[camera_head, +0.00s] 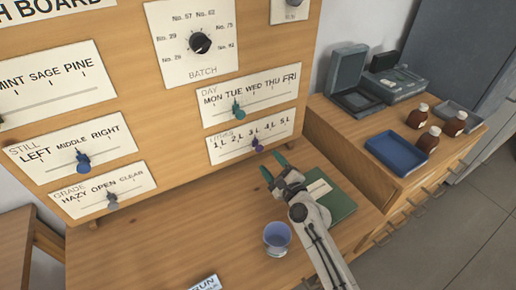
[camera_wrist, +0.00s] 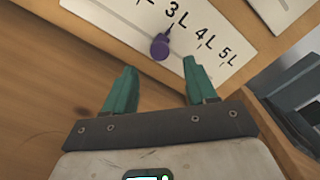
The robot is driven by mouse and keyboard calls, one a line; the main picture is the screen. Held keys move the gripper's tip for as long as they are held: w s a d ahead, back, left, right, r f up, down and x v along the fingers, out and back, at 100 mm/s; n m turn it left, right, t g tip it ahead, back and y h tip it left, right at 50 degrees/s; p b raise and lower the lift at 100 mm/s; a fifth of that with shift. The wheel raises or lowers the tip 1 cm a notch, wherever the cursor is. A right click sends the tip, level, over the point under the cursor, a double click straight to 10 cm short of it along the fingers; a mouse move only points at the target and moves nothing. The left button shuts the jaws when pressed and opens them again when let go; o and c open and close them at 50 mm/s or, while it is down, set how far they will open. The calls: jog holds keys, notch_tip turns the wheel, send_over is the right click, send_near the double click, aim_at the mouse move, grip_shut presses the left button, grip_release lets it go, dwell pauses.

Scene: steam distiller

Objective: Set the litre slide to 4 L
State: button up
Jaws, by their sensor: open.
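The litre slide's purple knob (camera_head: 257,145) sits on the LITRES card (camera_head: 226,153) at the lower right of the board, about under the 3 L mark. In the wrist view the purple knob (camera_wrist: 160,46) also stands by the 3 L label, with 4 L and 5 L to its right. My gripper (camera_head: 273,167) is open and empty, just below and in front of the card. In the wrist view its two green fingertips (camera_wrist: 160,68) are spread apart, with the knob beyond the gap between them, apparently not touched.
The DAY slide's teal knob (camera_head: 238,112) is just above the LITRES card. A blue cup (camera_head: 277,236) and a green book-like object (camera_head: 335,208) are on the bench below. A side cabinet at right carries a blue tray (camera_head: 397,152) and brown bottles (camera_head: 429,139).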

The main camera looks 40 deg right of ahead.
aim_at(260, 150)
jog(key=x, duration=0.8)
jog(key=shift+c, duration=0.3)
jog(key=shift+f, duration=0.1)
grip_shut()
